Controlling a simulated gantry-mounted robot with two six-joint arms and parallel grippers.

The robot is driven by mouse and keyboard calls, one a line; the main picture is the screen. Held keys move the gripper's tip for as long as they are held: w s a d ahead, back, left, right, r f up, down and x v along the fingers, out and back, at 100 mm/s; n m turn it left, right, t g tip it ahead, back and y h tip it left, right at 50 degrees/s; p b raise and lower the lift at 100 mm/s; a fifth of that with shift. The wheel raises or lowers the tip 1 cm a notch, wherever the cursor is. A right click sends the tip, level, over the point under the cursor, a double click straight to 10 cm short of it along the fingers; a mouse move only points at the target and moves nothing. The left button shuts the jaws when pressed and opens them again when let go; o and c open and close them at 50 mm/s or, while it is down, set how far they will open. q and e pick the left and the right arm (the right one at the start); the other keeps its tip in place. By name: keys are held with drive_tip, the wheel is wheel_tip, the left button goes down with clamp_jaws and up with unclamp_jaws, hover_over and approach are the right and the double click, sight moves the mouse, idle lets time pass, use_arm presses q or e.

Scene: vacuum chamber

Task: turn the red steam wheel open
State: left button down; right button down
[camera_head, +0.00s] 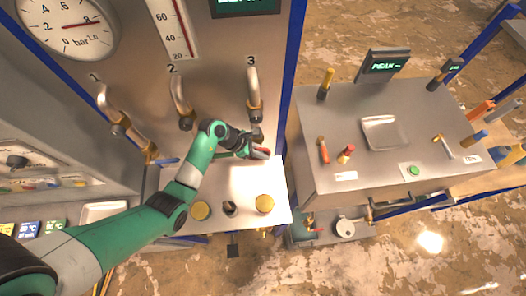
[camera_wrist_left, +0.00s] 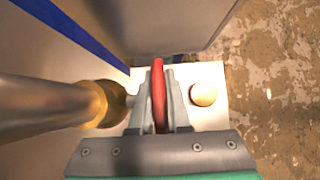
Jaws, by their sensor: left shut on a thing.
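My left gripper (camera_head: 262,153) is at the lower end of pipe 3 (camera_head: 253,90), above the white shelf. It is shut on a narrow red part, which I take for the red steam wheel (camera_wrist_left: 158,95) seen edge-on. In the left wrist view the red part stands between the two grey fingers (camera_wrist_left: 158,110), beside the pipe with its brass collar. Only a little red shows in the head view, and the fingers hide the rest, so its turn position cannot be told. My right gripper is not in view.
The white shelf (camera_head: 240,180) below holds round brass caps, one at the right (camera_head: 264,203). Pipes 1 (camera_head: 108,105) and 2 (camera_head: 180,98) stand left of pipe 3. A blue post (camera_head: 293,70) and a metal bench (camera_head: 350,115) with several tools are to the right.

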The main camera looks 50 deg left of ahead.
use_arm(q)
drive_tip(key=shift+r+t+h, duration=0.15)
drive_tip(key=shift+t+h, duration=0.25)
drive_tip(key=shift+t, duration=0.1)
drive_tip(key=c, duration=0.9)
unclamp_jaws()
